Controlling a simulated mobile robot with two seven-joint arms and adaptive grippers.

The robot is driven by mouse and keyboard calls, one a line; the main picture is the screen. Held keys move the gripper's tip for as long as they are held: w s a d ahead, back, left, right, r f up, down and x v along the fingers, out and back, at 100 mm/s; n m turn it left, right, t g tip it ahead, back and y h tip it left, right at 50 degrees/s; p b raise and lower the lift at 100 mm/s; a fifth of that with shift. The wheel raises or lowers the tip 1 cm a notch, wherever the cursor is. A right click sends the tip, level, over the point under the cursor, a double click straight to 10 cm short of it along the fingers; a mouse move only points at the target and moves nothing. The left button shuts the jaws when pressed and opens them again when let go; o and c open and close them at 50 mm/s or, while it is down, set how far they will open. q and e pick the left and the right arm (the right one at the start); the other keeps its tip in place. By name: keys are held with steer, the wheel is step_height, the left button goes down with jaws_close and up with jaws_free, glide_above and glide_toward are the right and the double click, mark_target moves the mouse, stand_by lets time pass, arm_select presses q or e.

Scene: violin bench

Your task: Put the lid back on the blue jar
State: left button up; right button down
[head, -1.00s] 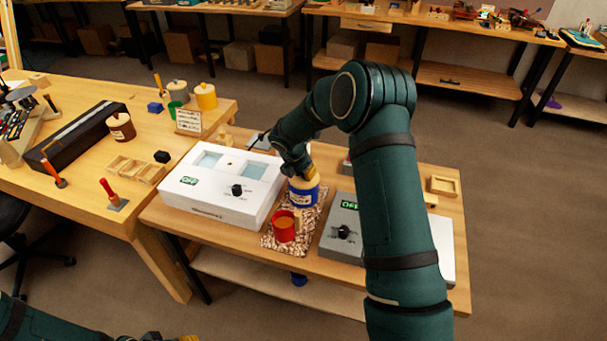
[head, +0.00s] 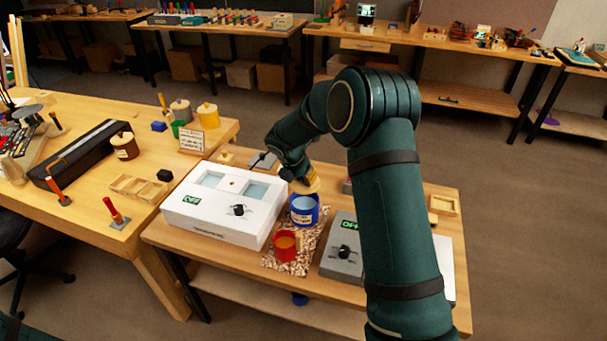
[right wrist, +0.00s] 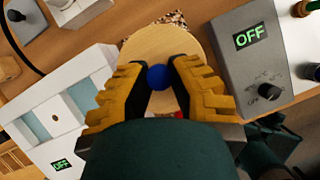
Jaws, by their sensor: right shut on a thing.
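The blue jar (head: 304,214) stands upright on the speckled mat (head: 272,262) and is uncovered; its blue inside shows. My right gripper (right wrist: 158,78) is shut on the blue knob of the pale wooden lid (right wrist: 158,42). In the head view the lid (head: 311,186) hangs tilted just above and behind the jar's rim, apart from its opening as far as I can see. The right gripper (head: 302,177) is partly hidden by its own wrist there. In the right wrist view the lid hides the jar. My left gripper is out of view.
A red pot (head: 284,247) stands on the mat in front of the jar. A white box reading OFF (head: 222,216) is close on the left, a grey box (head: 344,235) on the right. Other lidded jars, one yellow (head: 208,116), stand on the left bench.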

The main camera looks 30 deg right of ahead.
mark_target(302, 184)
steer(key=shift+f+b, duration=1.85)
steer(key=shift+f, duration=0.25)
steer(key=shift+f+b, duration=0.45)
steer(key=shift+f, duration=0.6)
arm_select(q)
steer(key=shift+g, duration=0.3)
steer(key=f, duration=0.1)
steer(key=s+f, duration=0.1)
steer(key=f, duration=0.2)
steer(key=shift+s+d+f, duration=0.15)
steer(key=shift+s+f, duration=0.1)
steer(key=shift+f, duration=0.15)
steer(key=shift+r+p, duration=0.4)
arm_select(e)
steer(key=shift+r, duration=0.1)
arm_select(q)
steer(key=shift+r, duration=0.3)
arm_select(e)
steer(key=shift+f, duration=0.2)
steer(key=shift+c, duration=1.6)
jaws_free()
